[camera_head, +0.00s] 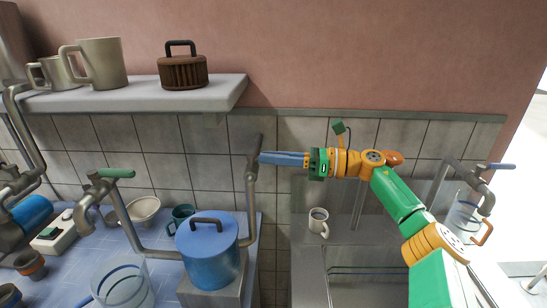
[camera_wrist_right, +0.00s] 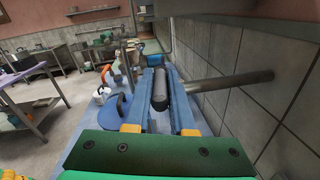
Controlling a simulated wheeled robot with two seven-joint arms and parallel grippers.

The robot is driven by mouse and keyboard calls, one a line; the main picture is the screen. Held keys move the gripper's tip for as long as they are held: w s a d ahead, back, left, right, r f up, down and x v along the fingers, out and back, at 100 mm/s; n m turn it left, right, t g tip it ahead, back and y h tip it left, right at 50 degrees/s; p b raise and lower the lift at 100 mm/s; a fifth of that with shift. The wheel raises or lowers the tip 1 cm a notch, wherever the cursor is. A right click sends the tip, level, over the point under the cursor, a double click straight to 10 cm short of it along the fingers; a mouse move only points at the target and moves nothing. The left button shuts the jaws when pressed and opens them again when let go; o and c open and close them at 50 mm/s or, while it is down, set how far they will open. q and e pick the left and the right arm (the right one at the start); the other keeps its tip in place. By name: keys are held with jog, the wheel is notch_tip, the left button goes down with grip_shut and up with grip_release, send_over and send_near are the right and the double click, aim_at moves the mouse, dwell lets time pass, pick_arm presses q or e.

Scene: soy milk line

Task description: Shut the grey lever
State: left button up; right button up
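The grey lever (camera_head: 256,146) stands nearly upright at the top of a grey pipe by the tiled wall. My right gripper (camera_head: 262,157) reaches in from the right, its blue fingertips level with the lever's handle. In the right wrist view the dark grey handle (camera_wrist_right: 160,90) lies between the two blue fingers of my right gripper (camera_wrist_right: 160,72). The fingers stand apart with the handle in the gap. I cannot tell whether both touch it. My left gripper is not in view.
A blue lidded pot (camera_head: 208,252) stands below the lever. The pipe (camera_head: 250,210) runs down beside it. A green-handled valve (camera_head: 117,173) is at the left. A shelf (camera_head: 225,92) juts out above. A beige mug (camera_head: 318,222) stands near the sink.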

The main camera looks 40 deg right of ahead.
jog(key=o, duration=0.4)
jog(key=shift+w, duration=0.1)
jog(key=shift+r, duration=0.4)
jog(key=r, duration=0.1)
jog(key=b, duration=0.1)
jog(key=r, duration=0.1)
jog(key=shift+s+a+r+b, duration=0.15)
jog(key=shift+s+r+b, duration=0.15)
jog(key=shift+b, duration=0.1)
jog(key=s+a+r+b, duration=0.5)
jog(key=s+a+r, duration=0.3)
jog(key=s, duration=0.3)
jog(key=shift+r, duration=0.85)
jog(key=shift+d, duration=0.1)
